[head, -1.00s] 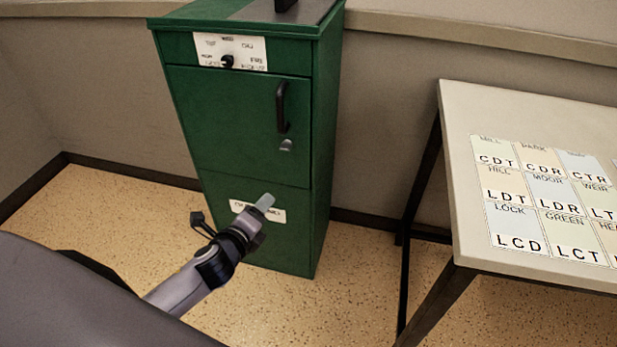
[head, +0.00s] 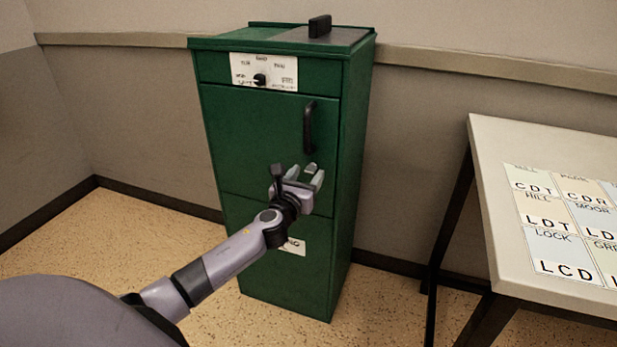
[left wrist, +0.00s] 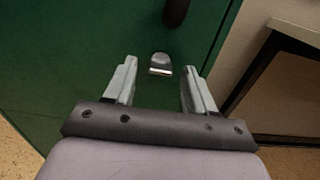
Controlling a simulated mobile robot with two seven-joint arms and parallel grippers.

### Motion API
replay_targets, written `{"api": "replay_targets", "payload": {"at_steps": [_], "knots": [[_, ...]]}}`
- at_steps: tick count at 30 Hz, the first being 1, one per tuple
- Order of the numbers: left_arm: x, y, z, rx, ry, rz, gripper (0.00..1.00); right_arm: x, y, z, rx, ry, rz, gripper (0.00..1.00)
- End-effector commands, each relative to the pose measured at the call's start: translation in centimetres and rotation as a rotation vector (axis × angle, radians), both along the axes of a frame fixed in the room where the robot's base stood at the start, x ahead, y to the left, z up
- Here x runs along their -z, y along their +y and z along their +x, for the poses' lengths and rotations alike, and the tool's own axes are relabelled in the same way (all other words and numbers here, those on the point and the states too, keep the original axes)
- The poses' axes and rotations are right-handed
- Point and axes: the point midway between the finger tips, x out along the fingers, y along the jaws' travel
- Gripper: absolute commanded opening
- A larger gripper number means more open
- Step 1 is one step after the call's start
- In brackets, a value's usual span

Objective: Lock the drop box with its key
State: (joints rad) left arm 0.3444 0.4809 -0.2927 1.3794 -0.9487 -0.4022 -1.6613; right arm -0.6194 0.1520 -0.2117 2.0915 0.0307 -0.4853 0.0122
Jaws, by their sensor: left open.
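The drop box (head: 265,135) is a tall green cabinet with a shut door and a black upright handle (head: 309,127). A small silver-grey piece, the key or the lock fitting (left wrist: 160,64), sits on the door below the handle; I cannot tell whether the key is in it. My left gripper (head: 306,174) is in front of the door, just below the handle, open and empty. In the left wrist view its two fingers point at the door, with the silver piece between and slightly beyond them, apparently untouched. My right gripper is not in view.
A black knob (head: 260,80) sits on a white label panel at the top of the box. A table (head: 492,165) with lettered cards (head: 560,215) stands at the right. A wall is behind the box. Open speckled floor (head: 110,240) lies at the left.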

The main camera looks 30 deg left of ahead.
Motion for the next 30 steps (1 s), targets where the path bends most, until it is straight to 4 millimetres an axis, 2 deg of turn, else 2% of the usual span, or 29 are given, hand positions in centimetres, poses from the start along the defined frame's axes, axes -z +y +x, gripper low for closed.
{"api": "replay_targets", "payload": {"at_steps": [6,15,17,18,20,21,30], "knots": [[0.06,0.29,1.35,0.0,0.0,0.0,0.55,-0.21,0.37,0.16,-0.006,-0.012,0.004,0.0],[0.02,0.31,1.48,0.001,0.001,-0.001,0.55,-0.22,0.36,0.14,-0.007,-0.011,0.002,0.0],[0.02,0.31,1.48,0.001,0.001,-0.001,0.39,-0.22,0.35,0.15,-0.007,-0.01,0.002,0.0],[0.02,0.3,1.47,0.001,0.001,-0.001,0.26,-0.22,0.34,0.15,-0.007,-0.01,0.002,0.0],[0.02,0.3,1.47,0.001,0.001,-0.002,0.07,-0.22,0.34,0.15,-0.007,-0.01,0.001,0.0],[0.02,0.31,1.47,0.001,0.001,-0.002,0.0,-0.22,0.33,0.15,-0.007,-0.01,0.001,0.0],[0.04,0.31,1.46,0.001,-0.006,-0.028,0.0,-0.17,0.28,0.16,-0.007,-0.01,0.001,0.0]]}}
